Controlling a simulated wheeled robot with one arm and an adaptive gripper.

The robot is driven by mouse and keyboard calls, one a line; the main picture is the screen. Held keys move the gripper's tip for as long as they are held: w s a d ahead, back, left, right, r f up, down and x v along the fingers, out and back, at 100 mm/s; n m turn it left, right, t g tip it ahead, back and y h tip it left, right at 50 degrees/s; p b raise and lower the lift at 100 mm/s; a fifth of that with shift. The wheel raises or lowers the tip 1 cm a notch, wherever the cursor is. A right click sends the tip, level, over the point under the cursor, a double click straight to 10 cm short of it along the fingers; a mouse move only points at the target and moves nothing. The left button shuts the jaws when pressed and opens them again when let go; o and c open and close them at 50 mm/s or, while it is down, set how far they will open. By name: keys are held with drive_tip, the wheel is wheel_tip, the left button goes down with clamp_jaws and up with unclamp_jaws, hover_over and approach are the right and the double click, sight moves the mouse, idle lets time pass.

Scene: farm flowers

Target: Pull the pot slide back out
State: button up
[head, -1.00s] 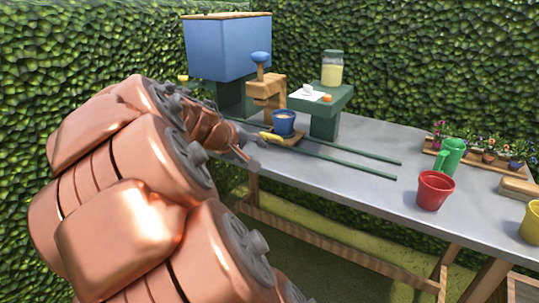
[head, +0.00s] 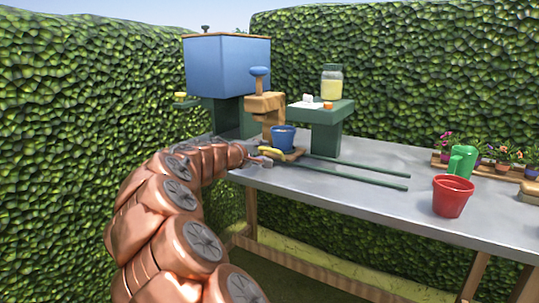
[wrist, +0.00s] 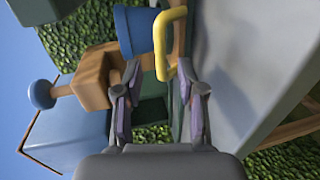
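The pot slide is a small wooden plate (head: 295,155) under the dispenser, at the left end of two green rails (head: 345,178). A blue pot (head: 283,137) stands upright on it and also shows in the wrist view (wrist: 134,28). The slide's yellow handle (head: 271,152) sticks out at the front. In the wrist view the handle (wrist: 163,50) is a yellow loop just ahead, between the finger lines. My gripper (wrist: 162,82) is open, with a clear gap between its fingers. In the head view my gripper (head: 260,161) is close to the handle; contact cannot be told.
The blue hopper (head: 228,66) and wooden spout with a blue knob (head: 259,72) stand at the slide's end. A green stand (head: 326,130) with a jar (head: 331,82) is behind the rails. A red pot (head: 452,196) and green watering can (head: 462,160) stand right. The rails are clear.

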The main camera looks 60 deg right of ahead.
sight(268, 150)
drive_tip(key=shift+b+x, duration=0.45)
drive_tip(key=shift+x, duration=2.3)
drive_tip(key=shift+c, duration=0.3)
clamp_jaws()
